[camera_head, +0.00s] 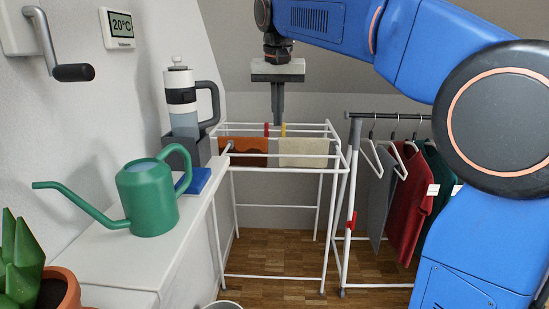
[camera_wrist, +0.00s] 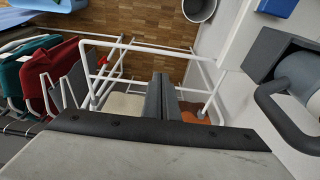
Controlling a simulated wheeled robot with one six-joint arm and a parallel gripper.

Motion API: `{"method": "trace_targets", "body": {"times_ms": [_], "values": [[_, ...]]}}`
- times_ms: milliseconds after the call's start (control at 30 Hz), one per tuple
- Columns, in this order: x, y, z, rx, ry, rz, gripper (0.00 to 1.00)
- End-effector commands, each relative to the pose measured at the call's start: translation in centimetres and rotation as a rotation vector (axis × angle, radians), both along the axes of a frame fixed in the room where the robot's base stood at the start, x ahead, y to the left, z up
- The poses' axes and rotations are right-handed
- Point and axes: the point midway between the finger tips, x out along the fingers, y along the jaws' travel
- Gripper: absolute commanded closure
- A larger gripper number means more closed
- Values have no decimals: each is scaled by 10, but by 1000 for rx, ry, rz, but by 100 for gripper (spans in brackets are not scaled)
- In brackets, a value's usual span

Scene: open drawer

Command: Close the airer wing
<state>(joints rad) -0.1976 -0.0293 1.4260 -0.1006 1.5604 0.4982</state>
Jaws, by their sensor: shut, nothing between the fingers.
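The white airer (camera_head: 324,215) stands on the wooden floor, its rails level at the top. An orange-brown cloth (camera_head: 249,151) and a beige cloth (camera_head: 304,152) hang on it. A red peg (camera_head: 266,130) and a yellow peg (camera_head: 284,130) sit on its rails. I cannot tell which part is the wing or how far it is open. My gripper (camera_head: 277,122) points down, shut and empty, at the airer's far side; contact with the rails is unclear. In the wrist view the fingers (camera_wrist: 163,80) show between the beige cloth (camera_wrist: 122,105) and the orange cloth (camera_wrist: 194,118).
A clothes rack (camera_head: 390,116) with hanging garments (camera_head: 408,205) stands close on the right. On the left, a white ledge (camera_head: 130,262) holds a green watering can (camera_head: 148,198), a blue item (camera_head: 194,181) and a bottle-like appliance (camera_head: 181,100). A bucket (camera_wrist: 199,9) stands on the floor.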

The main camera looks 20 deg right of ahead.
Motion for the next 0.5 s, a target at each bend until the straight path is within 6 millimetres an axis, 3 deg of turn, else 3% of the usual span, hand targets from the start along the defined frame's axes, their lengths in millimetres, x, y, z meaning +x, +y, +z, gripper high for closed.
{"method": "trace_targets", "body": {"times_ms": [167, 500], "values": [[5, 2, -3, 0, 2, -6, 100], [14, -2, -54, -1, 6, -7, 100]]}}
